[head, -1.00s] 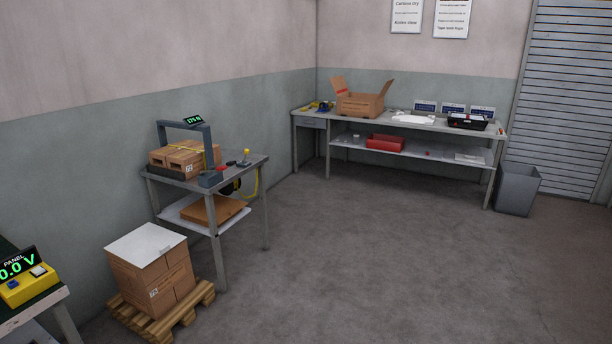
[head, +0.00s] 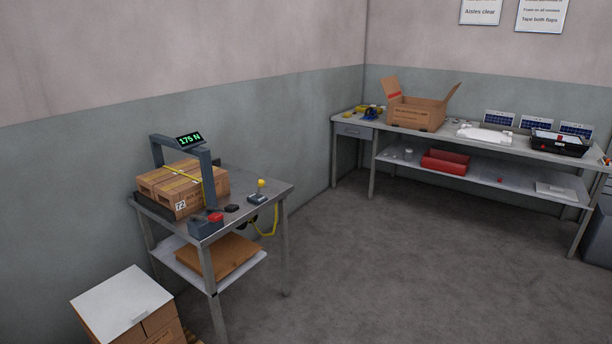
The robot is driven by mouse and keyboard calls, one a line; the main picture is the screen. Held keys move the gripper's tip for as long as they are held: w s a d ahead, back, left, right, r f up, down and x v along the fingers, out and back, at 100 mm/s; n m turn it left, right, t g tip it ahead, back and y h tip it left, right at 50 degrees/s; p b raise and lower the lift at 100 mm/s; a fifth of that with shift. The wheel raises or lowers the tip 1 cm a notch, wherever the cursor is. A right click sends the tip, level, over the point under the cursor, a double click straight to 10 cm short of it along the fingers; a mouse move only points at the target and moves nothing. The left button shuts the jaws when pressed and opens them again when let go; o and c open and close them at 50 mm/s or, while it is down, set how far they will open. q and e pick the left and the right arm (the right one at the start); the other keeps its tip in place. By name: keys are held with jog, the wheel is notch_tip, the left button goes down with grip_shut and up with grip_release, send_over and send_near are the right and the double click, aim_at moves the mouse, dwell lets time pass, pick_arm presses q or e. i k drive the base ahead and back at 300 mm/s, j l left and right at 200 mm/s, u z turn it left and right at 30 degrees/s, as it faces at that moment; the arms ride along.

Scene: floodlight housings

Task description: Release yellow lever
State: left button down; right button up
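A small yellow-knobbed lever (head: 261,184) stands upright on a dark base (head: 257,198) near the right side of a grey metal table (head: 270,187). Beside it, a grey arch-shaped machine (head: 208,178) stands over a brown carton load (head: 165,186) on the same table. A yellow strap (head: 203,183) runs over the load. The green display (head: 189,140) on the arch reads 175 N. Which part counts as the yellow lever is not labelled. Neither of my grippers is in view.
A red-topped block (head: 215,217) sits at the table's front edge. A yellow hose or band (head: 270,226) hangs off its right side. A white-topped carton (head: 122,302) stands in front, lower left. A long workbench (head: 465,148) holds an open carton (head: 416,106). The floor (head: 400,265) between is clear.

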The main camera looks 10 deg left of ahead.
aim_at(261, 182)
jog(key=i, duration=1.85)
